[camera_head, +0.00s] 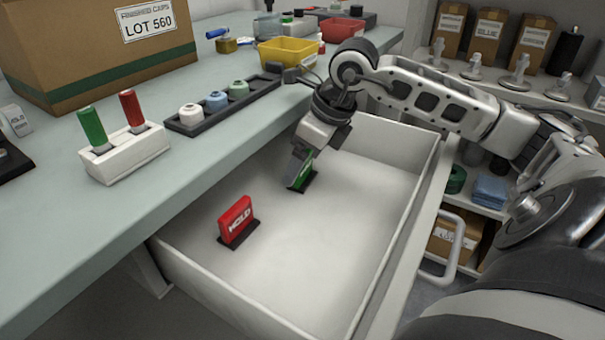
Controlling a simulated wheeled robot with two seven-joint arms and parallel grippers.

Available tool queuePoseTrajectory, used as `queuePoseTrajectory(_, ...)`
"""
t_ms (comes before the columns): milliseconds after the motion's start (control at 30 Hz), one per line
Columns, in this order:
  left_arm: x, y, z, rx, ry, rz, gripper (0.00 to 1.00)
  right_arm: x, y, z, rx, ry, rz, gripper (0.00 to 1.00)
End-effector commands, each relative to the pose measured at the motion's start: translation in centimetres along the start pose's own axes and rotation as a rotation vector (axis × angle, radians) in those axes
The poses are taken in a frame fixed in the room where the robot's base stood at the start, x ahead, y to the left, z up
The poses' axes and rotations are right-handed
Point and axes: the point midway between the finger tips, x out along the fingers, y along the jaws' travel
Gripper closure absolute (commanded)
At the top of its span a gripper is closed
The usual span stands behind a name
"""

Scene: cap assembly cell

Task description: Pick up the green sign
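The green sign (307,175) stands on a small black base inside the open white drawer (393,146), towards its back. My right gripper (298,172) reaches down into the drawer at the green sign, its finger covering the sign's left part. Whether the fingers are closed on the sign or only beside it cannot be told from this view. A red sign marked HOLD (236,220) stands on its own black base, nearer and to the left in the drawer. My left gripper is not in view.
The workbench (110,225) beside the drawer holds a white block with green and red markers (128,150), a black cap rack (190,127), a yellow bin (287,52) and a large cardboard box (60,45). Shelves with boxes stand at the right. The drawer's front floor is clear.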

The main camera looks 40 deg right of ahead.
Motion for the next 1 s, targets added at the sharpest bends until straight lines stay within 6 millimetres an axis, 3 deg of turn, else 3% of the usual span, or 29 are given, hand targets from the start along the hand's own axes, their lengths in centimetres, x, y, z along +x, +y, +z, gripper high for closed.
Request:
queuePoseTrajectory(100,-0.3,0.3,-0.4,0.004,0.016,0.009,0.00,1.1,0.0,0.1,0.000,-0.002,0.001,0.16)
queuePoseTrajectory(367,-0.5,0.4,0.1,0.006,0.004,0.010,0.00,1.2,0.0,0.1,0.000,-0.002,-0.002,0.19)
queuePoseTrajectory(533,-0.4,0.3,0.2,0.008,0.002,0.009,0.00,1.2,0.0,0.1,0.000,-0.002,-0.001,0.65)
queuePoseTrajectory(1000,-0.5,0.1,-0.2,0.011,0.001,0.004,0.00,0.2,-0.1,0.6,0.000,-0.005,-0.002,0.65)
